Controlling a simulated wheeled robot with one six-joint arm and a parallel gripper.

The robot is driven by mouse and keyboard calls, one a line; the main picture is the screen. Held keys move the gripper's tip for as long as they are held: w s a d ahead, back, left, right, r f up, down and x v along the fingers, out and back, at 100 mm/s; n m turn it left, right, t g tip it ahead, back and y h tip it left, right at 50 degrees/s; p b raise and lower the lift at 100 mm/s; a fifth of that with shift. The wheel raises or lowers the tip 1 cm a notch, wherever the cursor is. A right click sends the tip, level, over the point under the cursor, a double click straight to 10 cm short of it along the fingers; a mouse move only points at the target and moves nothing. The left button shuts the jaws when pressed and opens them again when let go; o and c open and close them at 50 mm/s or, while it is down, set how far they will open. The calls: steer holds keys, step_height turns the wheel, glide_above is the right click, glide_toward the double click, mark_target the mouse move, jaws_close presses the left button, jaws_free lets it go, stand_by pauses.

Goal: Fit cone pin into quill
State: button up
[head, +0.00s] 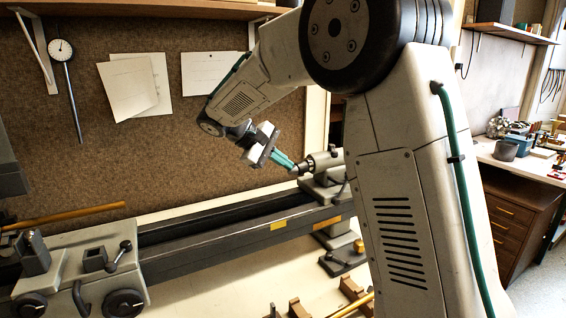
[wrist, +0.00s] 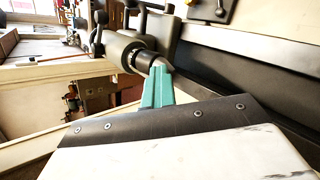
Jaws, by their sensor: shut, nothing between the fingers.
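The tailstock (head: 323,160) stands on the lathe bed, and its quill points left in the head view. In the wrist view the grey quill (wrist: 118,46) carries a dark collar and a pale pointed tip that looks like the cone pin (wrist: 159,65). This pin lies in line with the quill, and its end is partly hidden behind my fingertips. My gripper (head: 286,162) has teal fingers, which also show in the wrist view (wrist: 159,78). They are shut and empty, right beside the pin's tip. I cannot tell whether they touch it.
The dark lathe bed (head: 230,238) runs below my gripper. The carriage (head: 75,265) with its handles stands at the left. A dial gauge (head: 62,50) and papers hang on the back board. Small wooden blocks (head: 350,295) lie in front. A bench (head: 530,165) with parts stands at the right.

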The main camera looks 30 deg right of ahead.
steer(key=shift+o, duration=0.7)
steer(key=v, duration=0.7)
steer(key=shift+a+r, duration=0.2)
steer(key=shift+a, duration=0.15)
steer(key=shift+w, duration=0.1)
steer(key=shift+c, duration=1.2)
steer(key=shift+a+f, duration=0.1)
steer(key=shift+a, duration=0.1)
jaws_close()
steer(key=s+a+f+h, duration=0.1)
steer(key=a+f+h, duration=0.2)
steer(key=f+h, duration=0.4)
steer(key=d+m+t+h, duration=0.1)
steer(key=d+t, duration=0.1)
steer(key=d, duration=0.4)
steer(key=shift+s+d+f+m, duration=0.15)
steer(key=shift+s+f+m, duration=0.15)
steer(key=shift+s, duration=0.15)
